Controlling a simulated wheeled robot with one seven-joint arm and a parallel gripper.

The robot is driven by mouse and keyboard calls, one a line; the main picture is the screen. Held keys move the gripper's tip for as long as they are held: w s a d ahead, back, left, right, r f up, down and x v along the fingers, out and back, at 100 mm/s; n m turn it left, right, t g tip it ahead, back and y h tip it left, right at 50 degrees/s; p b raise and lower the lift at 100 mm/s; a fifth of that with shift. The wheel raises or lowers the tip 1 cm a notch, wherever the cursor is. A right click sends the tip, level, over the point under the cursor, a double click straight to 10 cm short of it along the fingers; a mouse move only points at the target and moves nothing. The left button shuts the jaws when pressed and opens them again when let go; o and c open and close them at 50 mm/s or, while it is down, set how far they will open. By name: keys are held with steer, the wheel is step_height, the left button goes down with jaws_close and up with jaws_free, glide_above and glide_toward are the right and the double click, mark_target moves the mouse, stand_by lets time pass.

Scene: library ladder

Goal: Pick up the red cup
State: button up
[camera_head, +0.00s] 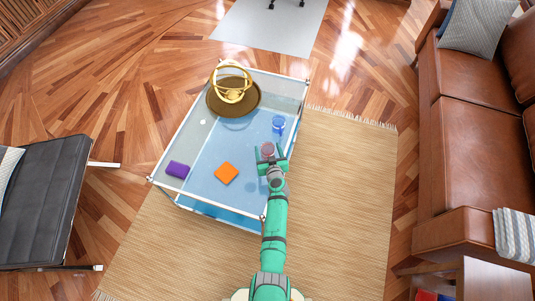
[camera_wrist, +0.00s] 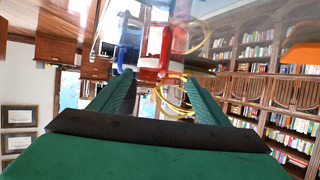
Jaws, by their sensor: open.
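The red cup (camera_head: 267,149) stands on the glass-topped table (camera_head: 207,149), near its right edge. My gripper (camera_head: 269,154) is open, with one green finger on each side of the cup. In the wrist view the red cup (camera_wrist: 165,45) shows red and partly clear, just beyond and between the fingertips of my gripper (camera_wrist: 148,80). Whether the fingers touch it I cannot tell.
A blue cup (camera_head: 278,123) stands just behind the red cup. An orange block (camera_head: 226,173) and a purple block (camera_head: 177,169) lie to the left. A gold ring ornament (camera_head: 231,88) sits on a brown round tray (camera_head: 217,106) at the back. A brown sofa (camera_head: 470,105) is at the right.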

steer(key=shift+w+f, duration=0.1)
steer(key=shift+w, duration=0.2)
steer(key=shift+c, duration=0.2)
steer(key=c, duration=1.1)
steer(key=shift+w+a, duration=0.1)
steer(key=shift+c, duration=0.4)
